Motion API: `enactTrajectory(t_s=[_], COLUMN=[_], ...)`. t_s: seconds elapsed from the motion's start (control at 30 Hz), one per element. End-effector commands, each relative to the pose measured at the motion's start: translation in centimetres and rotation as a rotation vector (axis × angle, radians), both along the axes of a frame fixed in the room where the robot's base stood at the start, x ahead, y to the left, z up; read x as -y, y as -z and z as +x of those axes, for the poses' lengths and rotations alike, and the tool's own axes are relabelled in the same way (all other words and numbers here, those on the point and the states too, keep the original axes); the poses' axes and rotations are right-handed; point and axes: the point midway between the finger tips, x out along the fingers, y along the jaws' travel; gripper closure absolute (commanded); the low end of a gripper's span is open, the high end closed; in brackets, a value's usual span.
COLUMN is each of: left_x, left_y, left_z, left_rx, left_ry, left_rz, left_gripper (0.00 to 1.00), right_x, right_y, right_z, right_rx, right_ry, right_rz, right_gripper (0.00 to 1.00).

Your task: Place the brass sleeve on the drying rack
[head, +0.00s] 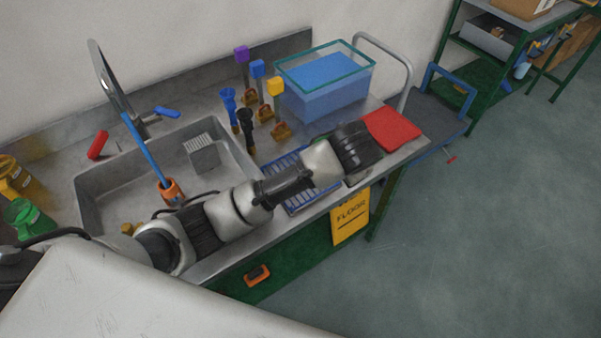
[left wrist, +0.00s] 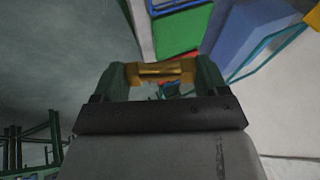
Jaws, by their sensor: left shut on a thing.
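My left gripper (left wrist: 161,77) is shut on the brass sleeve (left wrist: 165,69), which spans between its two fingertips in the left wrist view. In the head view my left arm reaches across the front of the counter to the right, and its wrist hides the fingers and the sleeve. The drying rack, a blue wire rack (head: 296,205), lies on the counter beneath my forearm and is partly covered by it. A blue corner at the top of the left wrist view looks like the rack (left wrist: 178,5). My right gripper is not in view.
A sink (head: 110,185) is at left. A clear bin of blue liquid (head: 322,98) stands behind the rack, with brushes and small brass parts beside it. A red mat (head: 393,128) lies at the counter's right end. A green surface (left wrist: 182,32) shows near the gripper.

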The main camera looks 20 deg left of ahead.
Motion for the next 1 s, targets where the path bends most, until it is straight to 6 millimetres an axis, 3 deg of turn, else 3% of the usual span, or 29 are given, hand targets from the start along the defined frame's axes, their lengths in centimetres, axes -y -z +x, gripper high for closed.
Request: enactTrajectory(t_s=[0.17,0.27,0.7,1.0], left_x=[-0.3,-1.4,-10.5,-11.8], left_y=[2.0,2.7,8.0,10.5], left_z=[0.5,0.8,2.1,2.3], left_rx=[-0.001,0.001,0.002,0.000], left_ry=[0.053,0.059,0.060,0.062], left_rz=[-0.001,0.004,0.005,0.002], left_gripper=[0.52,0.52,0.52,0.52], right_x=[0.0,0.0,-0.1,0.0], right_y=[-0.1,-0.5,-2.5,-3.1], right_z=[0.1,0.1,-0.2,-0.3], right_rx=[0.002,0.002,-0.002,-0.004], right_ry=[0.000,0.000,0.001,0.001], right_rz=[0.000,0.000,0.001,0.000], right_gripper=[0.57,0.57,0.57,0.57])
